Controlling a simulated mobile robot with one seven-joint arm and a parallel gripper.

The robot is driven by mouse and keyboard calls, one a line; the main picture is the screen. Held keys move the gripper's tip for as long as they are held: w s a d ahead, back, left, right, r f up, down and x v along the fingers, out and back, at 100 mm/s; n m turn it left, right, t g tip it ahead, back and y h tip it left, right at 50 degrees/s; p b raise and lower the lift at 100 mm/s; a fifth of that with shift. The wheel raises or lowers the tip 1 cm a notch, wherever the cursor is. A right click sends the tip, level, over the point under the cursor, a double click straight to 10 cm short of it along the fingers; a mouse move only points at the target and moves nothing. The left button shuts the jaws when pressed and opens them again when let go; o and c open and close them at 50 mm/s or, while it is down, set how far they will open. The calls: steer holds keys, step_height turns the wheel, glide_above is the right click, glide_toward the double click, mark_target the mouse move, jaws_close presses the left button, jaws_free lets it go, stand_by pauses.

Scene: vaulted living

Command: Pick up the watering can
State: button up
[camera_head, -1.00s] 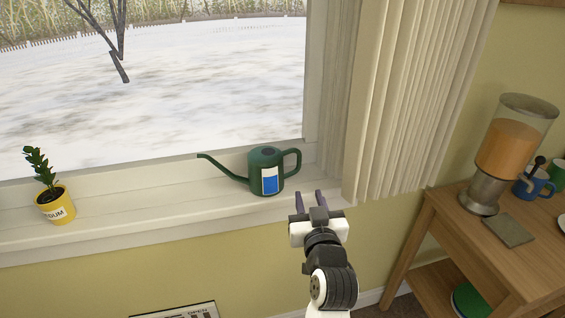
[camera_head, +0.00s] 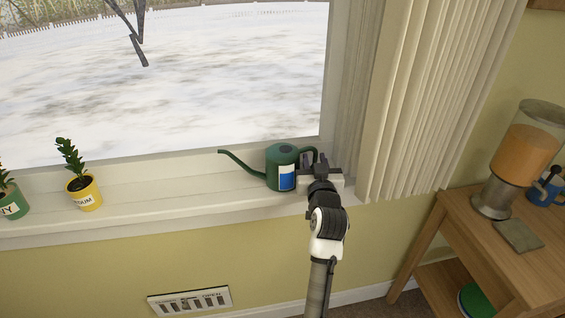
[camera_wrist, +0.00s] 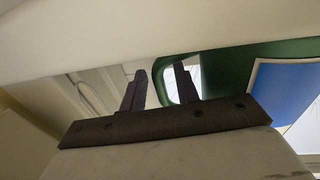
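The green watering can (camera_head: 281,155) stands upright on the window sill, its thin spout to the left and its loop handle to the right. A blue and white label is on its front. My gripper (camera_head: 308,160) is at the can's handle, on the right side. In the wrist view my gripper (camera_wrist: 160,85) has its two dark fingers apart, with part of the green handle between or just behind them. The can's green body and blue label (camera_wrist: 284,95) fill the right side there. I cannot tell whether a finger touches the handle.
A yellow pot with a plant (camera_head: 84,193) and a green pot (camera_head: 12,203) stand on the sill (camera_head: 150,205) to the left. A pleated curtain (camera_head: 425,100) hangs close on the right. A wooden table (camera_head: 470,235) with a juice dispenser (camera_head: 522,150) stands at the right.

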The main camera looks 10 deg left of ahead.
steer(key=shift+w, duration=0.15)
jaws_close()
steer(key=shift+r, duration=0.15)
